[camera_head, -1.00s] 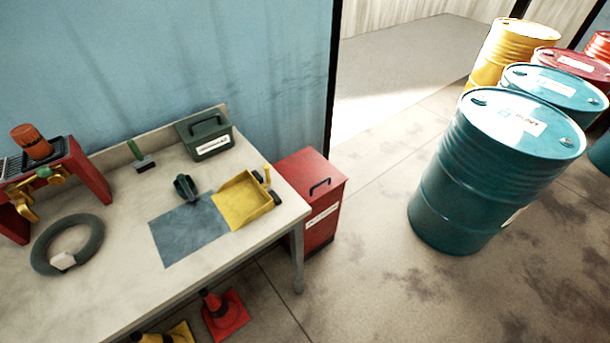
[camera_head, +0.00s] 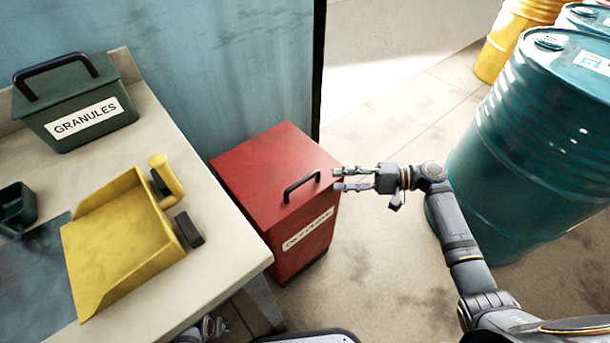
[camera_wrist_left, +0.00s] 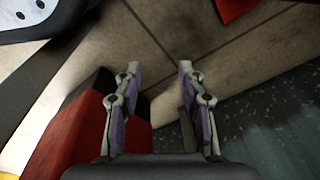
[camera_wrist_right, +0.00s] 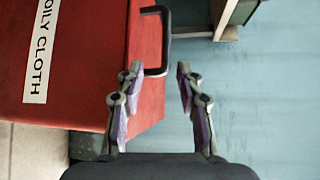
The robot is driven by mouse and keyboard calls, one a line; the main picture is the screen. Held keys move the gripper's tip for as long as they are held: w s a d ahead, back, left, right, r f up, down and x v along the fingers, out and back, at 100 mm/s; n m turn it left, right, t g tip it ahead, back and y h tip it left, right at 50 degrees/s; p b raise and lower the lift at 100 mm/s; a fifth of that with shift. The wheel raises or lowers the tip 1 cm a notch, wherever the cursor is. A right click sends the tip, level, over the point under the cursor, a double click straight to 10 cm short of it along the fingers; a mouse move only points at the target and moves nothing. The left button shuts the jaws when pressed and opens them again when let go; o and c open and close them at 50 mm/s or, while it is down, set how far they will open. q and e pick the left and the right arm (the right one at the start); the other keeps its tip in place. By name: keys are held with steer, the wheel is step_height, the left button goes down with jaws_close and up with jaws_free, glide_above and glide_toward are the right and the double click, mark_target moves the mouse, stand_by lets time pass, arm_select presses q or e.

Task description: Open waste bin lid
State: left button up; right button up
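The red waste bin (camera_head: 270,170) stands beside the table's right end, its lid closed, with a black handle (camera_head: 302,186) on top and a white label on its front. In the right wrist view the bin (camera_wrist_right: 75,75) shows an "OILY CLOTH" label, and its handle (camera_wrist_right: 165,40) lies ahead, with its near end between the fingertips in the picture. My right gripper (camera_head: 338,179) is open and empty just right of the handle, seemingly apart from it. My left gripper (camera_wrist_left: 158,72) is open and empty, low down above the floor.
The table holds a yellow dustpan (camera_head: 120,245) and a green granules box (camera_head: 75,105). A teal drum (camera_head: 545,140) stands to the right, close to my right arm. A yellow drum (camera_head: 510,35) is behind it. Floor shows between bin and drums.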

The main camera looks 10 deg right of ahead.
mark_target(304, 179)
steer(key=x, duration=0.6)
steer(key=r+x, duration=0.1)
steer(key=x, duration=0.2)
steer(key=shift+s+a, duration=0.2)
steer(key=shift+a, duration=0.35)
steer(key=shift+w+a+f, duration=0.1)
steer(key=shift+a, duration=0.15)
arm_select(q)
steer(key=shift+w+d+r, duration=0.15)
steer(key=shift+w+r, duration=0.1)
steer(key=shift+r, duration=0.25)
steer(key=shift+w+d+r, duration=0.1)
steer(key=shift+w+r, duration=0.1)
steer(key=shift+r, duration=0.25)
steer(key=shift+s+f, duration=0.1)
arm_select(e)
jaws_close()
